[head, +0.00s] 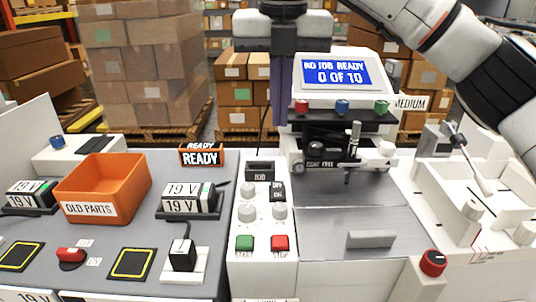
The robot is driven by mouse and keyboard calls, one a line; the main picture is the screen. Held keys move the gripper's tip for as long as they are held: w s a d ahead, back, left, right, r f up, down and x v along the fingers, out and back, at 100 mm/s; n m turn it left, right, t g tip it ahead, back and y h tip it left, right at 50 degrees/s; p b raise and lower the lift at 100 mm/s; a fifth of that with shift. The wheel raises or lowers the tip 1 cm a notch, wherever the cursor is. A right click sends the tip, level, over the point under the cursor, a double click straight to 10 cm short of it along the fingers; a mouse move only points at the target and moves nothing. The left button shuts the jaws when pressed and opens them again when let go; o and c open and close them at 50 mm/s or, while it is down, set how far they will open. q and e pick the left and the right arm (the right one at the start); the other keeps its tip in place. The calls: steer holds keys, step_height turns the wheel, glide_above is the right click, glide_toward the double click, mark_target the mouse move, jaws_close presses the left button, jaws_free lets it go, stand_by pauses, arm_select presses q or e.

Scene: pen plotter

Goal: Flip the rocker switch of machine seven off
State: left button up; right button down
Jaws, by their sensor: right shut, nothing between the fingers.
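The pen plotter (355,222) stands in the middle, its blue screen (336,74) reading "NO JOB READY 0 OF 10". I cannot read a machine number seven on it. A small black-and-white labelled piece (277,191) sits on its control strip; I cannot tell whether it is a rocker switch or its position. My right gripper (280,122) points down from the top centre, its dark fingers shut and empty, above the back of the control strip and left of the screen. My left gripper is not in view.
The strip holds grey knobs, a green button (244,243) and a red button (280,243). A red knob (433,262) is front right. An orange "OLD PARTS" bin (103,185) and 19 V units (190,197) are left. A white fixture with a lever (473,165) is right.

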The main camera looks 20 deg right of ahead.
glide_toward(278, 184)
steer(key=f, duration=0.5)
steer(key=shift+w+d+f, duration=0.2)
steer(key=shift+w+f, duration=0.15)
steer(key=shift+w, duration=0.05)
steer(key=shift+f, duration=0.35)
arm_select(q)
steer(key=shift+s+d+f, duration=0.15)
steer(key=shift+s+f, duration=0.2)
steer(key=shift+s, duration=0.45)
arm_select(e)
steer(key=shift+w, duration=0.1)
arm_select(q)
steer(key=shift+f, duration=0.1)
